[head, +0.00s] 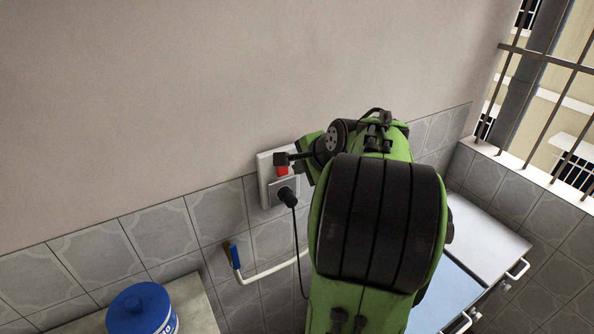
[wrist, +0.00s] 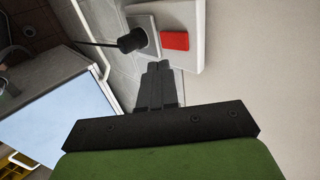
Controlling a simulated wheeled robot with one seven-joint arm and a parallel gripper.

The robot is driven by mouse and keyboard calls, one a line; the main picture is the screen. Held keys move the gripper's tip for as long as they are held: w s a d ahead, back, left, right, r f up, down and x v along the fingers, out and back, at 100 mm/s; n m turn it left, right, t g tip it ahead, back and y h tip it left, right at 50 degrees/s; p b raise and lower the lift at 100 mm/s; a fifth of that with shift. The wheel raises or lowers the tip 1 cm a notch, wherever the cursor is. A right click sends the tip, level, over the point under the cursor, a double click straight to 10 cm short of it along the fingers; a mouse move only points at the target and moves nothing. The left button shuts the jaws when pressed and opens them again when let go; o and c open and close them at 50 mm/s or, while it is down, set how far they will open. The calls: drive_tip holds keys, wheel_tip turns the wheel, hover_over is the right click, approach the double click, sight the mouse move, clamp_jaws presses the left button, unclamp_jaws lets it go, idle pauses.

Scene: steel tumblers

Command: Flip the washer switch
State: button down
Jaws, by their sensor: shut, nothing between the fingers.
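The washer switch is a red rocker (head: 282,170) on a white wall plate (head: 264,186), above a socket with a black plug (head: 287,196) in it. In the wrist view the red switch (wrist: 175,41) lies just beyond and to the right of my fingertips. My gripper (wrist: 157,66) is shut and empty, its tips over the edge of the plate. In the head view my gripper (head: 281,159) is at the top of the switch and hides part of it. I cannot tell whether it touches the switch.
A black cord (head: 298,240) hangs from the plug. A white pipe with a blue-handled part (head: 235,257) is below on the tiled wall. A blue-lidded tub (head: 140,308) stands on a ledge at lower left. A white appliance (head: 485,235) is at right, below a barred window.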

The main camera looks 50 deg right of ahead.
drive_tip(key=shift+t+h, duration=0.3)
drive_tip(key=shift+t, duration=0.5)
drive_tip(key=s+b, duration=0.2)
drive_tip(key=s+a+b, duration=0.1)
drive_tip(key=s+b, duration=0.2)
drive_tip(key=shift+s+a+r, duration=0.15)
drive_tip(key=shift+a, duration=0.05)
approach(284, 173)
wheel_tip(284, 173, down, 4)
drive_tip(key=w, duration=0.2)
drive_tip(key=shift+w+d+r, duration=0.1)
drive_tip(key=shift+w+d, duration=0.2)
drive_tip(key=shift+w, duration=0.25)
drive_tip(key=shift+w+d+r, duration=0.1)
drive_tip(key=shift+w+d, duration=0.2)
drive_tip(key=shift+w, duration=0.25)
drive_tip(key=shift+w+d, duration=0.1)
drive_tip(key=shift+w, duration=0.3)
